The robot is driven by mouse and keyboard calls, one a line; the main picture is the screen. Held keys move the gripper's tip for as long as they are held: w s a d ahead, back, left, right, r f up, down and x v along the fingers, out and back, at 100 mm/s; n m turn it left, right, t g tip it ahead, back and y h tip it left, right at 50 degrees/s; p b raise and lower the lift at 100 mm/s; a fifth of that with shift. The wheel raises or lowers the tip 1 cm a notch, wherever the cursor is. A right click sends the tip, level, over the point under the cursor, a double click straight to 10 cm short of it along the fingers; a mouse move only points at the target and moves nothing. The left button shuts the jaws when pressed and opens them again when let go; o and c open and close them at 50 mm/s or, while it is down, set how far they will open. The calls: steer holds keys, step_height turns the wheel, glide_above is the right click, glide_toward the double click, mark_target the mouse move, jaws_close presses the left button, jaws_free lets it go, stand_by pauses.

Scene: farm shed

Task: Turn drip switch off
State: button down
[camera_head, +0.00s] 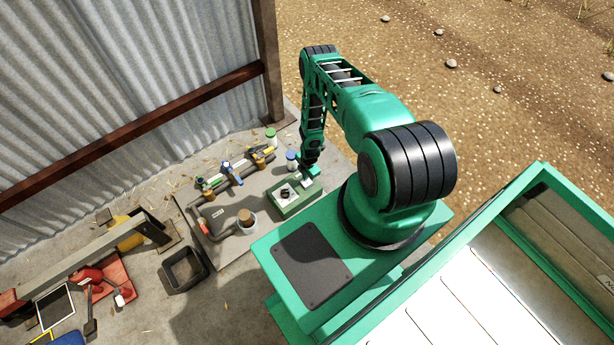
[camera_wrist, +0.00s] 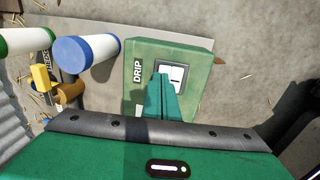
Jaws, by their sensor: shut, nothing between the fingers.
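The drip switch box (camera_wrist: 143,95) is green with "DRIP" lettered on its top, and it lies below my gripper in the wrist view. Its white switch plate (camera_wrist: 176,69) has a dark outline. My gripper (camera_wrist: 163,76) is shut and empty, and its green fingertips overlap the lower left part of the plate. The fingers hide part of the switch, so I cannot tell its position or whether they touch it.
A blue-capped white cylinder (camera_wrist: 88,53) stands close left of the box. A green-capped one (camera_wrist: 25,40) is further left. Pipes with valves (camera_head: 236,173) run behind the box.

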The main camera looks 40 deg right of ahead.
steer(key=shift+f, duration=0.35)
steer(key=shift+w+f, duration=0.1)
stand_by(0.5)
steer(key=shift+s+r, duration=0.25)
steer(key=shift+s, duration=0.55)
step_height(320, 180, up, 14)
steer(key=w, duration=0.1)
steer(key=shift+w, duration=0.4)
steer(key=shift+f, duration=0.1)
stand_by(0.4)
